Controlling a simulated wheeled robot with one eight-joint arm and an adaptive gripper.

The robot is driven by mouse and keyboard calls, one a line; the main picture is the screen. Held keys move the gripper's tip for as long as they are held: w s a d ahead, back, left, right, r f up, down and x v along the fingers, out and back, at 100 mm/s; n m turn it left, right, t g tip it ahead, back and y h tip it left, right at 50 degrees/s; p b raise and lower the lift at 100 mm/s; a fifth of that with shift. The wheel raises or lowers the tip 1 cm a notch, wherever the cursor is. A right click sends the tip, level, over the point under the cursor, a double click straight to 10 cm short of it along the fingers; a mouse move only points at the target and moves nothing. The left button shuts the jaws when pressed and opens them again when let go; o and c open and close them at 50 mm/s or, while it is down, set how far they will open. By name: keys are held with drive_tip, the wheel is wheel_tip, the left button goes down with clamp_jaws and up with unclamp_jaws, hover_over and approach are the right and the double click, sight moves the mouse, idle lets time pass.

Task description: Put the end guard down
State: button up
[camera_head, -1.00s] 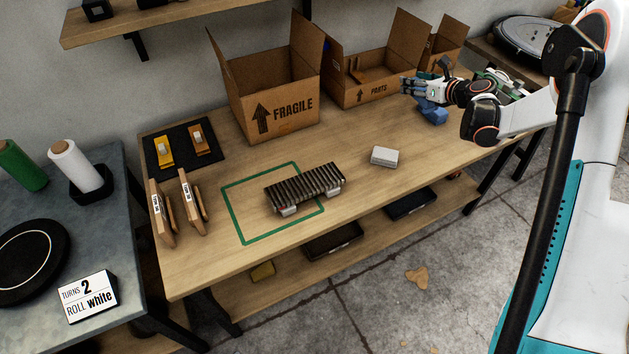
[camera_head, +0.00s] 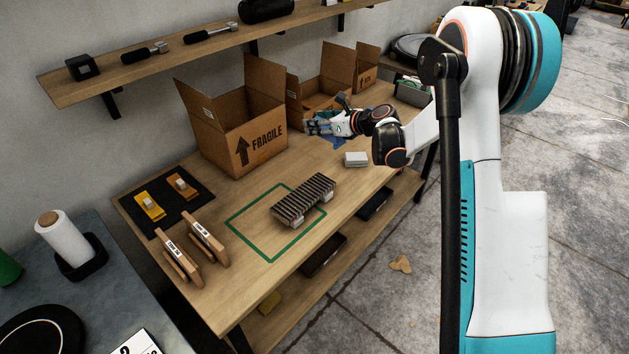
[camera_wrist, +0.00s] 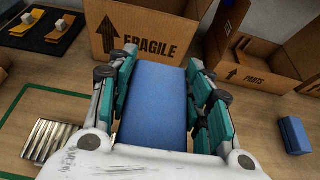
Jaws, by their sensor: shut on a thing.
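My gripper (camera_wrist: 160,98) is shut on a blue block, the end guard (camera_wrist: 158,105), which lies between the teal-padded fingers. In the head view my gripper (camera_head: 322,125) is above the workbench, in front of the gap between the two larger cardboard boxes. The held guard is mostly hidden there by the fingers. A second blue block (camera_wrist: 294,135) rests on the bench in front of the PARTS box. A dark ribbed part (camera_head: 304,200) lies on the bench, partly within a green outline (camera_head: 240,235).
The FRAGILE box (camera_head: 240,150) and the PARTS box (camera_wrist: 262,75) stand open at the back. A small white block (camera_head: 356,159) lies right of the ribbed part. Brown labelled pieces (camera_head: 190,248) and a black mat (camera_head: 150,222) are at the left. Bare wood lies between.

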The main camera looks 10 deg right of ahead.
sight(318, 174)
wheel_tip(318, 174, down, 19)
drive_tip(key=b, duration=0.6)
drive_tip(key=shift+w+d+r, duration=0.1)
drive_tip(key=shift+r, duration=0.1)
drive_tip(key=shift+r, duration=0.1)
drive_tip(key=o, duration=0.9)
drive_tip(key=shift+c, duration=0.2)
drive_tip(key=shift+d, duration=0.1)
drive_tip(key=p+v, duration=0.4)
drive_tip(key=v, duration=0.8)
